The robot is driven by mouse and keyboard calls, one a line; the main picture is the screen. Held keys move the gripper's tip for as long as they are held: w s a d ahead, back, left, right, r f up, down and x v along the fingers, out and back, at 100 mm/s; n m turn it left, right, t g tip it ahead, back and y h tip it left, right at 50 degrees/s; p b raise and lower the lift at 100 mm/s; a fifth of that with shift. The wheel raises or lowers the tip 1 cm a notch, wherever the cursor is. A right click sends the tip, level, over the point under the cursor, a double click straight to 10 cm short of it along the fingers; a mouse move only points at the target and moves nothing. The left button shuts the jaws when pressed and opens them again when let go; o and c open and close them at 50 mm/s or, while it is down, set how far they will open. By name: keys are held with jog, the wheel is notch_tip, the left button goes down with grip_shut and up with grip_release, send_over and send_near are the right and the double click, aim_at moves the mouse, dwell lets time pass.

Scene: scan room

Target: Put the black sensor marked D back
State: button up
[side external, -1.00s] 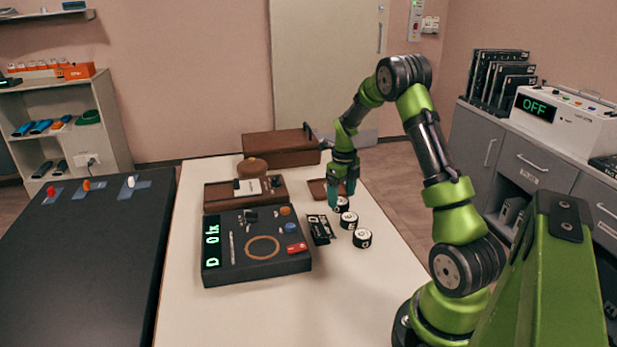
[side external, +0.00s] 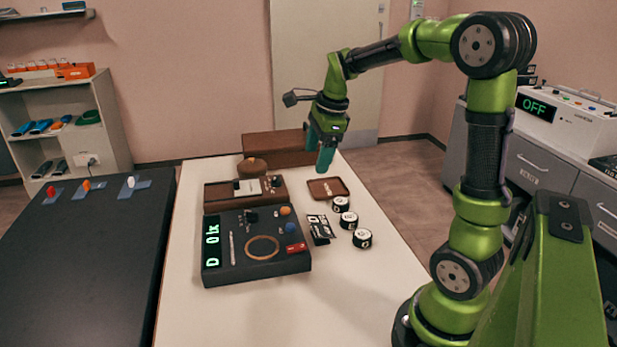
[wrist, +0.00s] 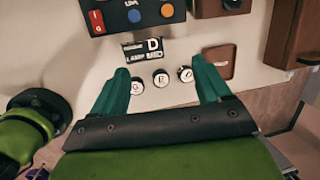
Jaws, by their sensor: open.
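Three short round black sensors with white tops stand in a row on the table: a far one (side external: 341,204), a middle one (side external: 349,220) and a near one (side external: 363,239). In the wrist view they are the left (wrist: 136,83), middle (wrist: 160,79) and right (wrist: 185,75) discs. Their letters are too small to read surely; I cannot tell which is D. A black card (side external: 320,229) beside them shows a D in the wrist view (wrist: 145,49). My gripper (side external: 318,158) is open and empty, raised above the table; its fingers (wrist: 160,67) frame the row in the wrist view.
A black meter box (side external: 240,272) reading "D 0 lx" stands left of the card. Brown cases (side external: 218,196) stand at the back. The table's front is clear.

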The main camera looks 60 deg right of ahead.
jog(key=s+a+r+n+t+y, duration=0.1)
jog(key=s+a+n+t, duration=0.1)
jog(key=s+a+n, duration=0.4)
jog(key=s+a+r+n+t, duration=0.1)
jog(key=s+a+n, duration=0.4)
jog(key=a+n, duration=0.8)
jog(key=n+t, duration=0.1)
jog(key=n, duration=0.2)
jog(key=shift+s+a+r+y, duration=0.15)
jog(key=shift+s+r+y, duration=0.2)
jog(key=shift+s+y, duration=0.05)
